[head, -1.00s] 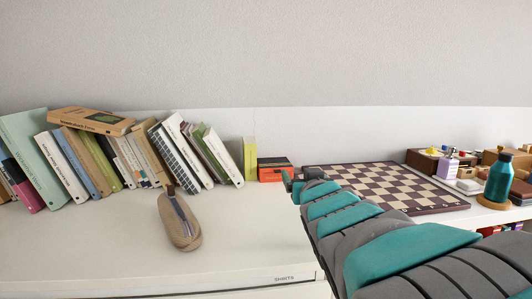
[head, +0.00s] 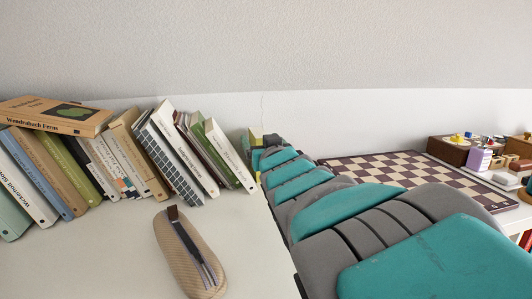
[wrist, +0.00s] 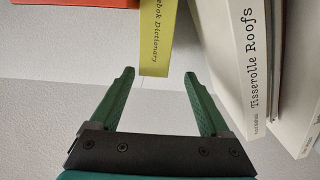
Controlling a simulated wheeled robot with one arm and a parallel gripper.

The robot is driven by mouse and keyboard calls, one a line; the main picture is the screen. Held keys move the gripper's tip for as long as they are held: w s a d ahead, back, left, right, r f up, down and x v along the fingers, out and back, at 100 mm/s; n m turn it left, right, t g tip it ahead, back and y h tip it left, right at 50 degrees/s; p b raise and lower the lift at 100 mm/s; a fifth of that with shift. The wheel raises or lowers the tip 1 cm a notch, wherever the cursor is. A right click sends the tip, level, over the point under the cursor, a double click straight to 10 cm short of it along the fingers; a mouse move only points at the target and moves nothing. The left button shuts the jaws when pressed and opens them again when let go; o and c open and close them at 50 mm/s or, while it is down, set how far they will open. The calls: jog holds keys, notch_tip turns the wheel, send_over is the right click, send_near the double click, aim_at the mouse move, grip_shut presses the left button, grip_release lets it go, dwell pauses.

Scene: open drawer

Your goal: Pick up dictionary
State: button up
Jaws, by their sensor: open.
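The dictionary (wrist: 158,36) is a slim yellow-green book, its spine lettered "...ebok Dictionary" in the wrist view. My gripper (wrist: 158,82) is open, with its two green fingers apart. The dictionary's end shows between and just beyond the fingertips, and nothing is held. In the head view only a small yellow-green part of the dictionary (head: 255,133) shows past my arm, which hides the rest. My gripper (head: 262,140) is mostly hidden there, at the far end of the arm.
White books, one lettered "Tisserolle Roofs" (wrist: 252,60), stand close to the right finger in the wrist view. An orange-red object (wrist: 70,3) lies at upper left. A row of leaning books (head: 110,160), a beige pouch (head: 188,255) and a chessboard (head: 400,170) share the furniture top.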

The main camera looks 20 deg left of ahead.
aim_at(258, 132)
jog(key=shift+w+d+f+p+x, duration=0.1)
jog(key=shift+d+f+p+x, duration=0.1)
jog(key=shift+x, duration=0.9)
jog(key=shift+w+d+f+p+x, duration=0.1)
jog(key=shift+p+x, duration=0.05)
jog(key=shift+x, duration=1)
jog(key=shift+w+d+f+p+x, duration=0.1)
jog(key=shift+p+x, duration=0.1)
jog(key=shift+x, duration=0.9)
jog(key=shift+s, duration=0.1)
grip_shut()
